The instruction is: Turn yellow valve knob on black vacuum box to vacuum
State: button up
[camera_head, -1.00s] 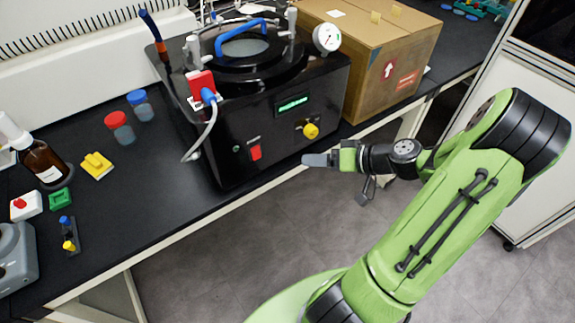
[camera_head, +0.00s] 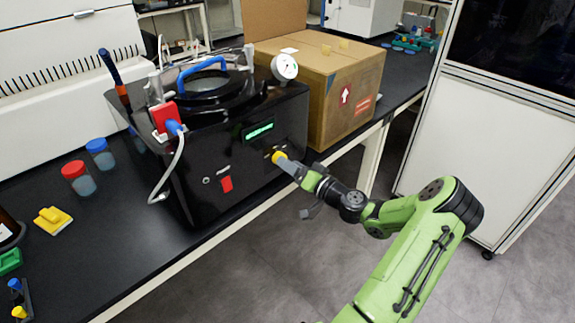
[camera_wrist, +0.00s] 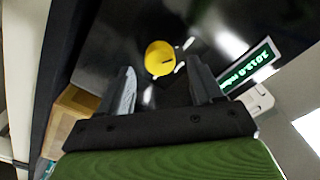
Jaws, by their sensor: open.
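The yellow valve knob (camera_head: 278,157) sits on the front face of the black vacuum box (camera_head: 213,160), right of a red switch and below a green-lit display. In the wrist view the knob (camera_wrist: 160,58) is round and yellow with a dark mark on its face, and it lies ahead of my gripper, between the lines of the two fingers. My gripper (camera_wrist: 160,84) is open and empty, with a finger on either side. In the head view my gripper (camera_head: 289,167) points at the knob from the lower right. Whether a fingertip touches the knob cannot be told.
A cardboard box (camera_head: 335,95) stands right of the vacuum box. A white cable hangs at its left front from a red-and-blue fitting (camera_head: 167,120). Floor in front is clear.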

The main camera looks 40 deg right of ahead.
jog(key=shift+w, duration=1)
jog(key=c, duration=1.1)
jog(key=shift+o, duration=0.2)
